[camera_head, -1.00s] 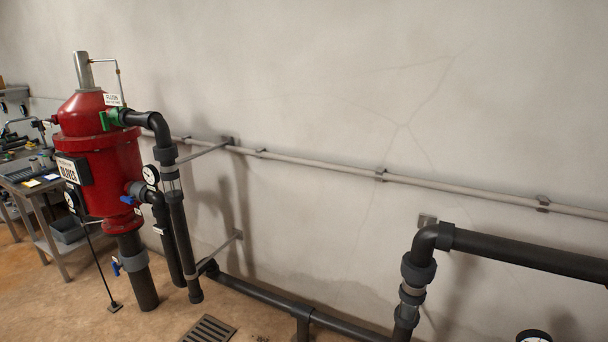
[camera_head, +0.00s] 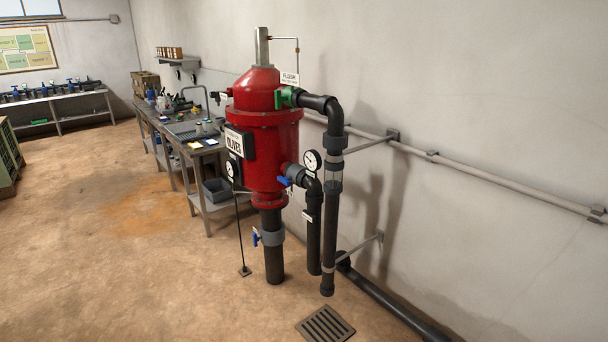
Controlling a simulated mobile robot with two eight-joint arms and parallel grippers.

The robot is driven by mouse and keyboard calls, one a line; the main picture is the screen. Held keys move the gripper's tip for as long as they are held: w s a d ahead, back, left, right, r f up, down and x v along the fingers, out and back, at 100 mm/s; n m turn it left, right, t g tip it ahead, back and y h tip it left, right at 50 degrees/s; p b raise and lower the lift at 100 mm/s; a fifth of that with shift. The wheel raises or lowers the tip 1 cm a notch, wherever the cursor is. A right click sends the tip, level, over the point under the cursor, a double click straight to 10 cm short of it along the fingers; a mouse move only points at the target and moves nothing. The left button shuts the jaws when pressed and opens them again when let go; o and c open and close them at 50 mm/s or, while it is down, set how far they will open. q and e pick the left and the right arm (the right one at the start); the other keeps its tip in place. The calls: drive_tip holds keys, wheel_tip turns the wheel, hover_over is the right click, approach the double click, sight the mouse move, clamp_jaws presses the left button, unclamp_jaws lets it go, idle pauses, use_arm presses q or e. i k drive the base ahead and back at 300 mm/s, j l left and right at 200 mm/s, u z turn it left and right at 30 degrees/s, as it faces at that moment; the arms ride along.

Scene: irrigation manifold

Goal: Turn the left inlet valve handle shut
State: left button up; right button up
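A red filter tank (camera_head: 268,130) labelled "OLIVER" stands upright near the wall. A blue valve handle (camera_head: 284,181) sits on the pipe at the tank's lower right side. Another blue handle (camera_head: 255,237) is on the grey collar of the pipe below the tank. A green handle (camera_head: 279,98) is at the upper outlet, by a "FLUSH" sign (camera_head: 290,79). I cannot tell which of these, if any, is the left inlet valve. Neither of my grippers is in view.
Black vertical pipes (camera_head: 331,230) and a floor grate (camera_head: 326,324) are at the tank's right. A workbench (camera_head: 205,150) with a sink stands behind it at the left. A low black pipe (camera_head: 390,300) runs along the wall. The brown floor (camera_head: 110,240) at the left is open.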

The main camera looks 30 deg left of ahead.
sight(285, 180)
drive_tip(key=i+j, duration=0.1)
drive_tip(key=j, duration=0.3)
drive_tip(key=i+j+u, duration=0.1)
drive_tip(key=j, duration=0.35)
drive_tip(key=i+j, duration=0.1)
drive_tip(key=j, duration=0.3)
drive_tip(key=i+j+u, duration=0.1)
drive_tip(key=j, duration=0.35)
drive_tip(key=i+j, duration=0.15)
drive_tip(key=j, duration=0.25)
drive_tip(key=i+j, duration=0.15)
drive_tip(key=j, duration=0.25)
drive_tip(key=i+j+u, duration=0.1)
drive_tip(key=j, duration=0.3)
drive_tip(key=i+j, duration=0.2)
drive_tip(key=j, duration=0.2)
drive_tip(key=i+j, duration=0.2)
drive_tip(key=j, duration=0.15)
drive_tip(key=i+j+u, duration=0.1)
drive_tip(key=j, duration=0.25)
drive_tip(key=i+j, duration=0.45)
drive_tip(key=j, duration=0.25)
drive_tip(key=u, duration=0.05)
